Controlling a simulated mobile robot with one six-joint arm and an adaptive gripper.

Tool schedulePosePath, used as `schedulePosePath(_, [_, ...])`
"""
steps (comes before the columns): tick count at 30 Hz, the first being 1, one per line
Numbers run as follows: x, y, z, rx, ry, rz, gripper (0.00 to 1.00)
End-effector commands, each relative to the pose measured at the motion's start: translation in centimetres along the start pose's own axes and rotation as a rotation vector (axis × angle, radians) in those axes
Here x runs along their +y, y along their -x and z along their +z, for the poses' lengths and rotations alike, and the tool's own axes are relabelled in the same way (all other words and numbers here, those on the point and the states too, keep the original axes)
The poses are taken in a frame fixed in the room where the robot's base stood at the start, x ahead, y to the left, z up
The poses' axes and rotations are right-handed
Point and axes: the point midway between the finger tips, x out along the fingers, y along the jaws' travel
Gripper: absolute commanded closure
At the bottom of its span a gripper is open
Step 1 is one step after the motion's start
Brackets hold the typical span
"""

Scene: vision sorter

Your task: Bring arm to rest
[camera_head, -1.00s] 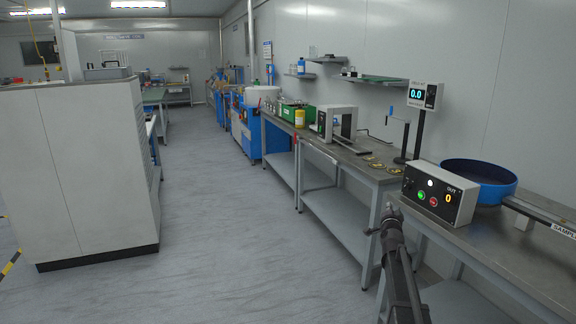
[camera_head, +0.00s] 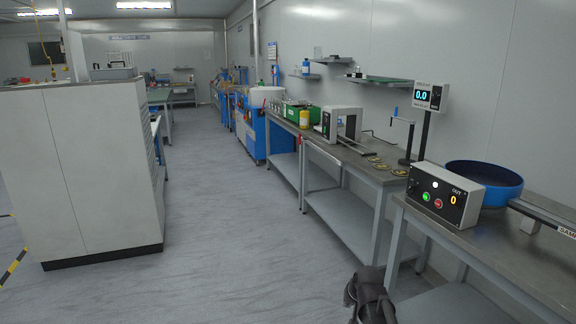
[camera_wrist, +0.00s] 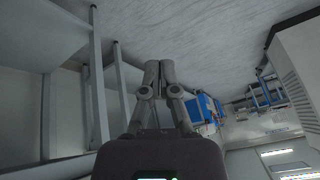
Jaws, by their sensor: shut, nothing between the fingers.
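My gripper (camera_wrist: 158,72) shows in the wrist view with its fingers together and nothing between them. Beyond it are the grey floor and the legs of the workbench. In the head view, part of my arm's dark end (camera_head: 370,295) shows low in the picture, in front of the bench and over the floor. The fingertips are hard to make out there. My gripper appears apart from the bench.
The workbench (camera_head: 385,182) runs along the right wall. It carries a control box (camera_head: 443,196), a blue bowl (camera_head: 482,183) and a display (camera_head: 427,96). A white cabinet (camera_head: 85,170) stands at the left. The floor aisle (camera_head: 225,230) between them is clear.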

Motion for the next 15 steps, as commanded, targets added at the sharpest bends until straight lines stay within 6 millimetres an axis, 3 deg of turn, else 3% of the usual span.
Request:
schedulePosePath(1, [-0.1,0.5,2.3,-0.055,0.026,0.019,1.00])
schedulePosePath(6, [0.3,1.7,7.1,-0.212,0.087,0.077,1.00])
schedulePosePath(15, [0.9,3.7,12.5,-0.390,0.148,0.144,1.00])
